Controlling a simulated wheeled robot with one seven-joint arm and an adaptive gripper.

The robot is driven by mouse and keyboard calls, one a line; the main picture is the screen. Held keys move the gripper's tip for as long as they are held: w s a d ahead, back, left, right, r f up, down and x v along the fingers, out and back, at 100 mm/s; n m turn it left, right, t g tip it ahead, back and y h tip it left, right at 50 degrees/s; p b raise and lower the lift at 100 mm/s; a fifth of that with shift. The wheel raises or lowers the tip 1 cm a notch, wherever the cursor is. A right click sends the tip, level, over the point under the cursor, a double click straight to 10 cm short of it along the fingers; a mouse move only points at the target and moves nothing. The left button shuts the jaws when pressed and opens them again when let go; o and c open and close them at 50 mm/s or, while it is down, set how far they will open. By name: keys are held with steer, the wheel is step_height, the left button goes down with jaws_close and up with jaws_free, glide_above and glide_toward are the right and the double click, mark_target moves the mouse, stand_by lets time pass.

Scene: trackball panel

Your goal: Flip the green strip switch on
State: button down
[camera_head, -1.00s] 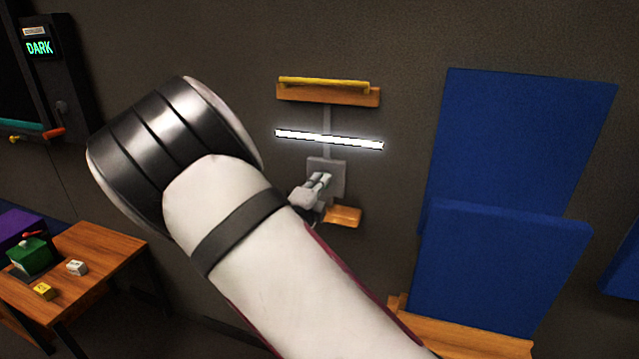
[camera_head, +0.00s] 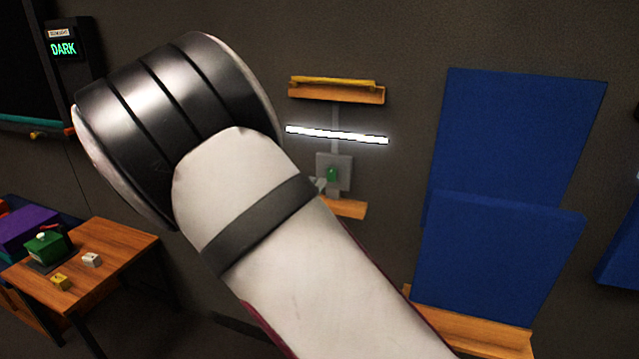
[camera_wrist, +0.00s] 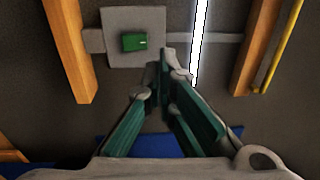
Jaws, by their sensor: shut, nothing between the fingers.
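The green switch (camera_head: 332,174) is on a grey wall plate (camera_head: 347,173) below the strip light. The white strip light (camera_head: 337,134) is glowing. In the wrist view the green switch (camera_wrist: 134,42) shows as a small block on the plate (camera_wrist: 118,20), with the lit strip (camera_wrist: 199,45) to its right. My gripper (camera_wrist: 158,76) is shut and empty, its tips low and right of the switch, apart from it in the picture. In the head view only a bit of my gripper (camera_head: 319,186) shows at the plate's lower left; my arm hides the rest.
A wooden shelf (camera_head: 350,95) with a yellow bar is above the strip, and a wooden ledge (camera_head: 350,209) is below the plate. Blue panels (camera_head: 510,140) stand to the right. A small table (camera_head: 120,245) with blocks and a green box is at the left.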

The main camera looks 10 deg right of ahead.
steer(key=shift+s+a+r, duration=0.2)
steer(key=shift+s+a, duration=0.4)
steer(key=shift+s, duration=0.3)
steer(key=shift+s+a+r, duration=0.15)
steer(key=shift+s+a, duration=0.4)
steer(key=shift+s, duration=0.3)
